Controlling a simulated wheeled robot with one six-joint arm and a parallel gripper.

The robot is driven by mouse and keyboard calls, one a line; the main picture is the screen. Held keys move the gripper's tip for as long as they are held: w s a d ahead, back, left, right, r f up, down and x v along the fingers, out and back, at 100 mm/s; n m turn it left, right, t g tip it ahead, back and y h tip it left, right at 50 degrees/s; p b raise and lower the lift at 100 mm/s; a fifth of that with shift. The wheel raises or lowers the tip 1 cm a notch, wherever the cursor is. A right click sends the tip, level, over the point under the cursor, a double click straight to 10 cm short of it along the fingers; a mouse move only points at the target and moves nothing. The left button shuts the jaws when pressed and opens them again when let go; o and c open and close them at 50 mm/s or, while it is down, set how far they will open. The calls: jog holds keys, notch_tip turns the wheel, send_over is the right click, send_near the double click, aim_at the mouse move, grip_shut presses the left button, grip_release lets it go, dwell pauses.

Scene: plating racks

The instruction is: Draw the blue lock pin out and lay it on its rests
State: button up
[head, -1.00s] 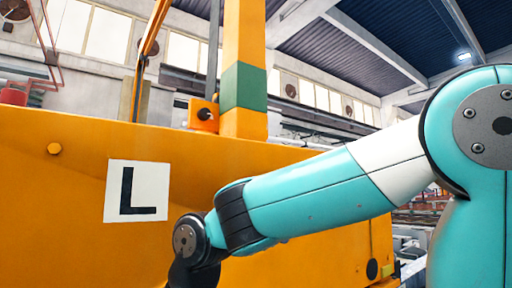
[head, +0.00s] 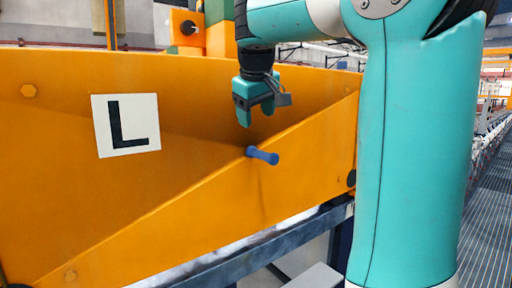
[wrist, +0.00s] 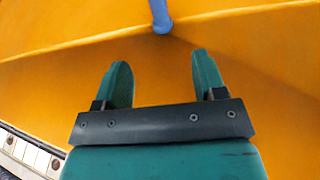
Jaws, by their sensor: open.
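The blue lock pin (head: 262,155) sticks out of the orange frame (head: 200,200) at the upper edge of its slanted raised plate. It also shows in the wrist view (wrist: 161,16) at the top edge, ahead of the gap between the fingers. My gripper (head: 257,115) hangs pointing down, a little above the pin in the head view and apart from it. In the wrist view my gripper (wrist: 160,75) has its two green fingers spread with nothing between them. I cannot make out the pin's rests in these frames.
A white plate marked L (head: 126,125) is fixed to the orange frame, left of the pin. An orange box with a dark knob (head: 188,28) sits above the frame. A dark rail (head: 270,243) runs below it. A grated walkway (head: 490,210) lies at the right.

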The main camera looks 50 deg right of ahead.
aim_at(256, 149)
jog(key=p+x, duration=0.1)
jog(key=x, duration=1.1)
grip_shut()
jog(key=c, duration=0.9)
grip_release()
jog(key=shift+r, duration=0.15)
grip_shut()
jog(key=s+a+b, duration=0.1)
jog(key=s+a, duration=0.1)
jog(key=s, duration=0.9)
jog(key=shift+s+a, duration=0.3)
jog(key=shift+s, duration=0.1)
